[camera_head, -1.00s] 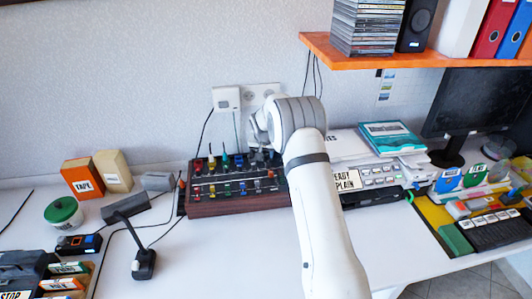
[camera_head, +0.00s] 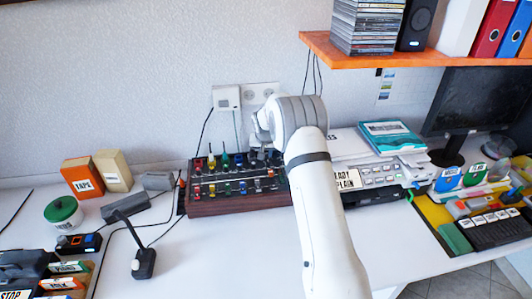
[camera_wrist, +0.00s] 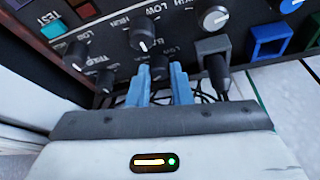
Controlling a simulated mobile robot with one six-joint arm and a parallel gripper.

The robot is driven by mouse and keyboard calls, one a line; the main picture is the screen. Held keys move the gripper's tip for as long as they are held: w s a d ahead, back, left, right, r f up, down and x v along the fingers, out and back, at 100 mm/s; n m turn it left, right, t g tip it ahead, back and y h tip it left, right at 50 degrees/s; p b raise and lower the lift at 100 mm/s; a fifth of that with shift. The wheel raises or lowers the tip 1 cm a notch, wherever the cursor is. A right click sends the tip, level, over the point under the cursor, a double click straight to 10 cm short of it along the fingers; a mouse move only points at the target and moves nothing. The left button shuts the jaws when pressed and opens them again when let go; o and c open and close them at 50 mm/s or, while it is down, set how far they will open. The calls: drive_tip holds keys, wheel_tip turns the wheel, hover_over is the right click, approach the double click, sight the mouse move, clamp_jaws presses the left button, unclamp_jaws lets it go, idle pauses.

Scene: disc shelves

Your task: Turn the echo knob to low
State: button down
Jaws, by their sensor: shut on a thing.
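In the wrist view my gripper (camera_wrist: 160,75) has two blue fingers shut on a small black knob (camera_wrist: 159,66) on a dark panel (camera_wrist: 112,22). The fingers hide much of this knob and its marking. I cannot read an echo label, so I cannot tell if it is the echo knob. A larger black knob with a white pointer (camera_wrist: 142,38) sits just above it. LOW is printed on the panel. In the head view my arm hides the gripper, at the right end of a brown-sided mixer (camera_head: 238,200).
In the wrist view another knob (camera_wrist: 214,18) and a black plug (camera_wrist: 215,70) are close on the right. A blue frame (camera_wrist: 269,40) is further right. In the head view an orange shelf (camera_head: 420,57) hangs above right. The white desk front is clear.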

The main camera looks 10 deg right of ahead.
drive_tip(key=n+b, duration=0.1)
drive_tip(key=n, duration=0.1)
drive_tip(key=n+y+b, duration=0.1)
drive_tip(key=n, duration=0.1)
drive_tip(key=shift+d+f+y, duration=0.15)
drive_tip(key=shift+f+y, duration=0.05)
drive_tip(key=shift+y, duration=0.1)
drive_tip(key=shift+d+r+n+y+b, duration=0.1)
drive_tip(key=shift+n+y+b, duration=0.3)
drive_tip(key=shift+n+b, duration=0.75)
drive_tip(key=shift+r+n, duration=0.1)
drive_tip(key=shift+n, duration=0.25)
drive_tip(key=c, duration=1.6)
unclamp_jaws()
drive_tip(key=v, duration=0.7)
drive_tip(key=shift+s+d+r, duration=0.1)
drive_tip(key=shift+s+r, duration=0.05)
drive_tip(key=shift+r, duration=0.2)
